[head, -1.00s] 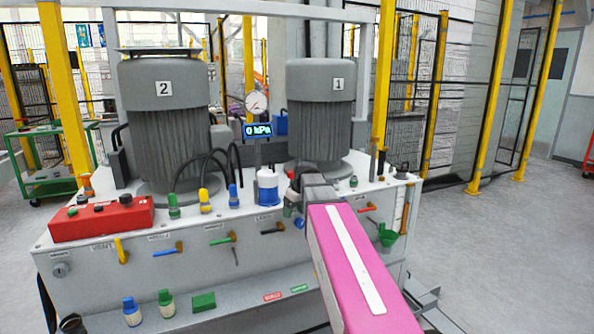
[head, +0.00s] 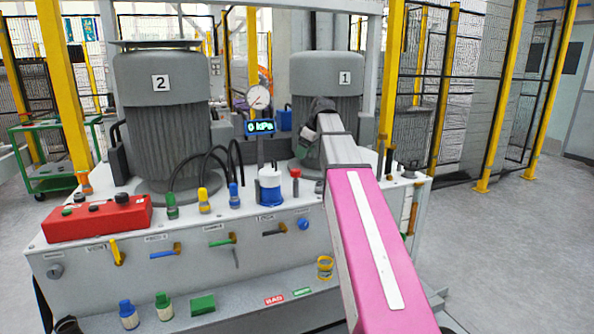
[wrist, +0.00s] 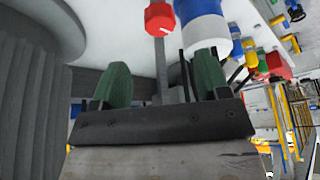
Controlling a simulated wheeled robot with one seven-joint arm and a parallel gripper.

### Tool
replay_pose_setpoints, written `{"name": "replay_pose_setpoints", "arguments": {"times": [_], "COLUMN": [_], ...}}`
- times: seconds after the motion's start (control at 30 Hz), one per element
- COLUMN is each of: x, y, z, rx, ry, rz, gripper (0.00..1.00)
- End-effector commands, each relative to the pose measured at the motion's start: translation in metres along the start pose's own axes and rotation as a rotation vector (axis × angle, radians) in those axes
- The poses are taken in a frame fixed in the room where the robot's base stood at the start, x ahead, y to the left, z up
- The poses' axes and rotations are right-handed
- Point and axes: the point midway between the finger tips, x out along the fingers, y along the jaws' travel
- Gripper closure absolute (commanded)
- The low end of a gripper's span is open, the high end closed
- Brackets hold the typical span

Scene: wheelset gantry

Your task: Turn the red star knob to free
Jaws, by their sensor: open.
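The red star knob (wrist: 160,18) is at the top of the wrist view, on a thin grey stem, with a small white mark on its rim. In the head view the red knob (head: 295,173) stands small on the bench top, right of the blue-and-white cylinder (head: 269,185). My gripper (wrist: 163,76) is open and empty; its two green fingers are spread apart, and the knob lies beyond their tips, apart from them. In the head view my gripper (head: 308,143) is above the knob, in front of motor 1, partly hidden by its own wrist.
Motor 1 (head: 345,85) stands close behind my arm, motor 2 (head: 160,125) to the left. The gauge (head: 258,97) and 0 kPa display (head: 260,127) are left of my gripper. Cables (head: 205,160) and coloured plugs line the bench top. Front handles stick out below.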

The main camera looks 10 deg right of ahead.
Motion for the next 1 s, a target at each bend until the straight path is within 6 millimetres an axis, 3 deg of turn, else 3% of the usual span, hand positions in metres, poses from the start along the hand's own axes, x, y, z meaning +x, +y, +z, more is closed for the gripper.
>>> {"name": "replay_pose_setpoints", "arguments": {"times": [0.3,0.5,0.93,0.97,1.0], "x": [0.056,0.079,0.088,0.088,0.088], "y": [-0.001,0.0,0.0,0.0,0.0], "z": [0.001,0.0,0.001,0.001,0.001], "rx": [0.001,0.001,0.002,0.002,0.002], "ry": [-0.001,-0.001,-0.001,-0.001,-0.001], "rz": [-0.001,0.0,0.0,0.0,0.0], "gripper": [0.31,0.31,0.31,0.34,0.47]}}
